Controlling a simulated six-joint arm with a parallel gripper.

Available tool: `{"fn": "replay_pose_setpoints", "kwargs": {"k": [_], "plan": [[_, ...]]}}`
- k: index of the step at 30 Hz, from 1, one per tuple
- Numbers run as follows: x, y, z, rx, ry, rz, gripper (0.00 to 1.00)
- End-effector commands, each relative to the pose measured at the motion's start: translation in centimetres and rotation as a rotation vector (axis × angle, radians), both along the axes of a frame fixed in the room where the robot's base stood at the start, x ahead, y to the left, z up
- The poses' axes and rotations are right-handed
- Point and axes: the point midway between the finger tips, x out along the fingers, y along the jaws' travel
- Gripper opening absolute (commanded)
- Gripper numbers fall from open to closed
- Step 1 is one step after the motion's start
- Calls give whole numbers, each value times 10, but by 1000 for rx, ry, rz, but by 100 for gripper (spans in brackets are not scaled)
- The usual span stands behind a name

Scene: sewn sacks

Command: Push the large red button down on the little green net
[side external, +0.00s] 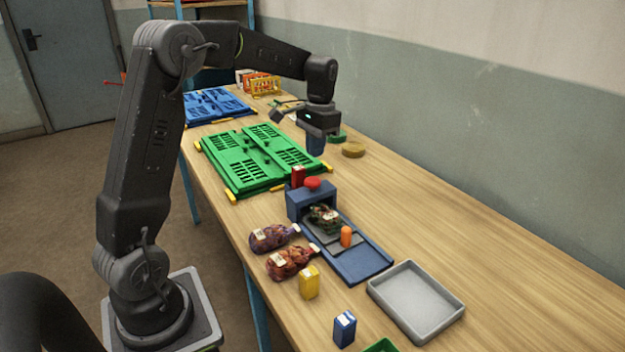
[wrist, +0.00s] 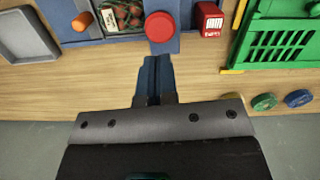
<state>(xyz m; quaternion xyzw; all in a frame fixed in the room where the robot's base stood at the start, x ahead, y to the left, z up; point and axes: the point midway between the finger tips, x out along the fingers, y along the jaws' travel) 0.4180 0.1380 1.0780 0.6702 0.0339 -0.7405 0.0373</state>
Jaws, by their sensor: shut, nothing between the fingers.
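The large red button (side external: 312,183) sits on top of a blue box-shaped housing (side external: 298,203); it also shows in the wrist view (wrist: 160,27). A little green net sack (side external: 324,218) with dark reddish contents lies at the front of this housing, and it also shows in the wrist view (wrist: 122,14). Part of it may be hidden under the housing. My gripper (side external: 316,150) is shut and empty, pointing down above and beyond the button. In the wrist view its blue fingers (wrist: 154,62) appear just below the button in the picture, apart from it.
A small red box (side external: 298,176) stands close beside the housing. An orange cylinder (side external: 346,236) is on the blue tray (side external: 362,262). Two dark net sacks (side external: 290,262), a yellow box (side external: 309,283) and a grey tray (side external: 405,318) are nearby. Green crates (side external: 250,165) lie behind. The right table side is clear.

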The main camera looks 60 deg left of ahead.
Motion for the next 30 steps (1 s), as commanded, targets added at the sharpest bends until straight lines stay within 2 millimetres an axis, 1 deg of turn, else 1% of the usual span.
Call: {"fn": "replay_pose_setpoints", "kwargs": {"k": [1,6,9,13,18,30], "plan": [[-1,0,-7,-1,4,0,0],[-4,0,-28,-1,4,1,0],[-5,0,-40,-1,4,1,0],[-6,-1,-50,0,2,1,0],[-6,-1,-57,0,1,1,0],[-6,-1,-59,0,1,0,0]]}}
